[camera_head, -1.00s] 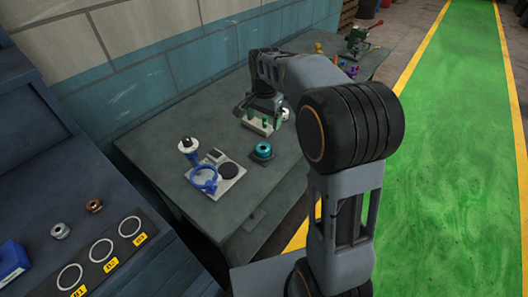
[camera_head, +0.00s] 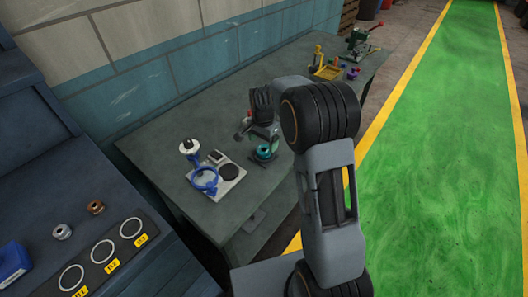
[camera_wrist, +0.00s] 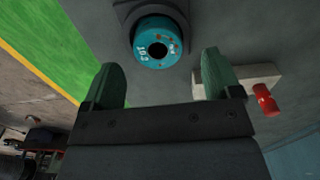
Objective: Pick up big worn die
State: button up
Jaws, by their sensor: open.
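A teal, ring-shaped die (camera_wrist: 158,42) with a dark centre hole, pale markings and brownish worn spots sits on a dark base. I take it to be the big worn die. In the head view the teal die (camera_head: 264,152) is on the grey-green bench, partly covered by my gripper (camera_head: 268,142). In the wrist view my gripper (camera_wrist: 164,72) is open, with its two green fingers apart and nothing between them. The die appears just beyond the fingertips, roughly centred between them, with no visible contact.
A pale block (camera_wrist: 238,82) with a red peg (camera_wrist: 265,100) is close beside the right finger. A plate (camera_head: 232,182) with a blue ring clamp (camera_head: 205,181) lies left of the die. A yellow stand (camera_head: 325,68) and a green machine (camera_head: 360,40) stand farther back.

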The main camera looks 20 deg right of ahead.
aim_at(263, 148)
jog(key=shift+f, duration=1.9)
jog(key=c, duration=1.3)
jog(key=shift+c, duration=0.5)
jog(key=shift+r, duration=0.15)
